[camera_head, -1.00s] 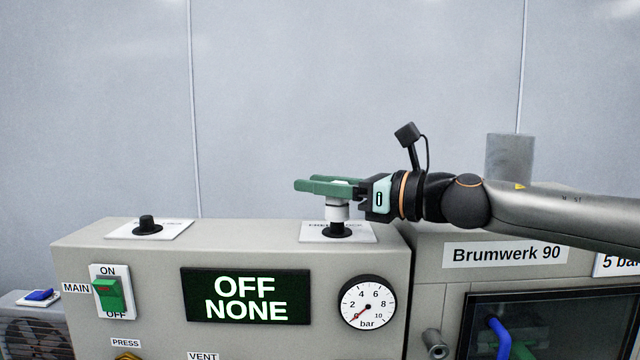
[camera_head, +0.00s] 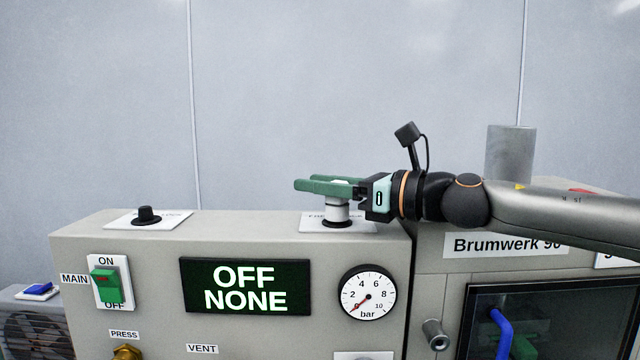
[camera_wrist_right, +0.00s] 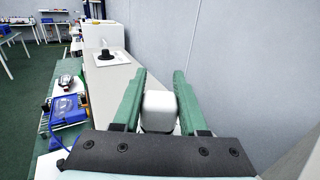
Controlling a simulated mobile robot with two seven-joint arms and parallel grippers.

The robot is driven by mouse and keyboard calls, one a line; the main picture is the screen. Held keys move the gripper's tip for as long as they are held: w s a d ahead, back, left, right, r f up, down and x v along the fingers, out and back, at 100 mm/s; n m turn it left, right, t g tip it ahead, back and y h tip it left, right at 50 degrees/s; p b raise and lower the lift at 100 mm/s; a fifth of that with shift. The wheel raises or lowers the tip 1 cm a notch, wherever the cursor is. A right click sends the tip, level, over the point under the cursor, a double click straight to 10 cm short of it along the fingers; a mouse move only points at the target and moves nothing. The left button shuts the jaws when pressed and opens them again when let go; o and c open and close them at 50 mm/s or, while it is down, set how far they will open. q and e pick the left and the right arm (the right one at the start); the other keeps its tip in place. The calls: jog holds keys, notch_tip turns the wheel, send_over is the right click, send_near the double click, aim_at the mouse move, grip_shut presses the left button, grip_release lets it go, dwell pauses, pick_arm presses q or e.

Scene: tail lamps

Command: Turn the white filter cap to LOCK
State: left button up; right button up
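The white filter cap (camera_head: 337,212) is upright over a black fitting (camera_head: 337,224) on a white label plate (camera_head: 310,226) on top of the grey cabinet. The label text is partly hidden. My right gripper (camera_head: 325,186) comes in level from the right, its green fingers on either side of the cap's upper part. My left gripper is not in view.
A black knob (camera_head: 147,215) stands on another plate at the left. The front carries a green MAIN switch (camera_head: 107,286), a display (camera_head: 245,287) reading OFF NONE, and a bar gauge (camera_head: 367,296) near zero. A grey cylinder (camera_head: 509,153) stands behind my right arm.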

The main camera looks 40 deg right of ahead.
jog(key=o, duration=0.5)
jog(key=shift+s+d+b, duration=0.2)
jog(key=shift+s+b, duration=0.1)
jog(key=shift+s, duration=0.2)
jog(key=b+v, duration=0.2)
jog(key=v, duration=0.4)
jog(key=shift+f+b, duration=0.1)
jog(key=shift+b, duration=0.2)
jog(key=b+v, duration=0.1)
jog(key=v, duration=0.4)
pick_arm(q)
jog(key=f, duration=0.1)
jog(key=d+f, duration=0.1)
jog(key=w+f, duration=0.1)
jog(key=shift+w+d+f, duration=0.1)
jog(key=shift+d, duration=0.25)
pick_arm(e)
jog(key=shift+s, duration=0.25)
